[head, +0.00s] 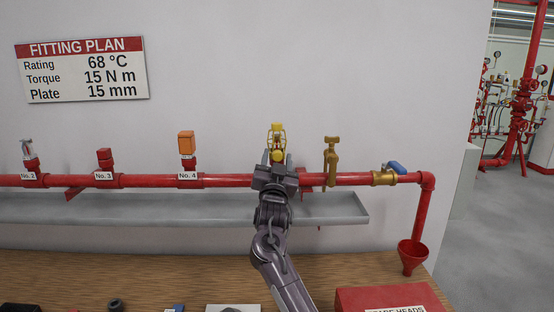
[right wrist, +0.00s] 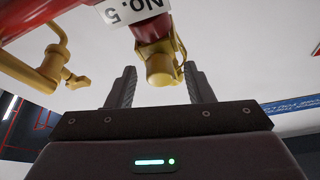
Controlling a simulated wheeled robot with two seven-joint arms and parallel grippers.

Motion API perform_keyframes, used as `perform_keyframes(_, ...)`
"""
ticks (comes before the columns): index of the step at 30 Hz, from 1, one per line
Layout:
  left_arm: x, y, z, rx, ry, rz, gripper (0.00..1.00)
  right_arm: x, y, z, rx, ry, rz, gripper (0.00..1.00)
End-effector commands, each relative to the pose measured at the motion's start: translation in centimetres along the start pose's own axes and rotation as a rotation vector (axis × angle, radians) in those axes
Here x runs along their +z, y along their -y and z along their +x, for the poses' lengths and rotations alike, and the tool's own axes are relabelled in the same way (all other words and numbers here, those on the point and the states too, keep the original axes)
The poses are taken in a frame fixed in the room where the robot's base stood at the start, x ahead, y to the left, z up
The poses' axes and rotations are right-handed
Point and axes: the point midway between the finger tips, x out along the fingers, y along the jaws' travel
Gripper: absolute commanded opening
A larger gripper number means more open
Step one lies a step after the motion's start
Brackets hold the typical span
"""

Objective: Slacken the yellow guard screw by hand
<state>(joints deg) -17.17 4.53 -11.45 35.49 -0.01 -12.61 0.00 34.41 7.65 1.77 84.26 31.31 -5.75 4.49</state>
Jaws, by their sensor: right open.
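The yellow guard (head: 277,130) stands upright on the red pipe at the fitting right of No. 4. In the right wrist view, its yellow cage and rounded end part (right wrist: 160,68) hang below the red fitting labelled No. 5 (right wrist: 128,10), as seen upside down. That end part is probably the guard screw. My right gripper (head: 278,157) is open in front of the guard's lower part. In the right wrist view, its two fingers (right wrist: 160,82) stand either side of the yellow end part, with visible gaps. The arm hides the fitting below. My left gripper is not in view.
The red pipe (head: 230,181) runs along the wall above a grey trough (head: 150,208). A brass tap (head: 331,160) stands close right of the guard, and a blue-handled valve (head: 390,173) further right. A red box (head: 380,299) sits on the wooden bench (head: 130,270).

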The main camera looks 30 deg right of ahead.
Motion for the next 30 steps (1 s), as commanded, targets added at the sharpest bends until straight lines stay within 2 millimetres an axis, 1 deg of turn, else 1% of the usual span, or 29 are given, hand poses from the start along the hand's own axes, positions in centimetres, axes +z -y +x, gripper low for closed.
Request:
perform_keyframes(2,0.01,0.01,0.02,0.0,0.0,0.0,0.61,0.03,-0.01,-0.02,0.0,0.0,0.0,0.47)
perform_keyframes(5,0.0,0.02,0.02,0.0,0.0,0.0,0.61,0.03,-0.01,-0.04,0.0,0.0,0.0,0.35)
perform_keyframes(12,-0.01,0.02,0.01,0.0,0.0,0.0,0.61,0.04,0.0,-0.05,0.0,0.0,0.0,0.04)
perform_keyframes(13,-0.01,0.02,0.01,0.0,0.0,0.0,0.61,0.04,0.0,-0.05,0.0,0.0,-0.001,0.02)
perform_keyframes(22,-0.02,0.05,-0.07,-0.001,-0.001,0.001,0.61,0.07,-0.05,-0.06,-0.018,0.001,-0.042,0.02)
perform_keyframes(26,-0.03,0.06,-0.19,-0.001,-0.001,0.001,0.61,0.04,-0.12,-0.05,-0.041,0.0,-0.102,0.02)
perform_keyframes(30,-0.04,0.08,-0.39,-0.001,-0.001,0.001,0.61,0.01,-0.17,-0.04,-0.082,0.0,-0.198,0.02)
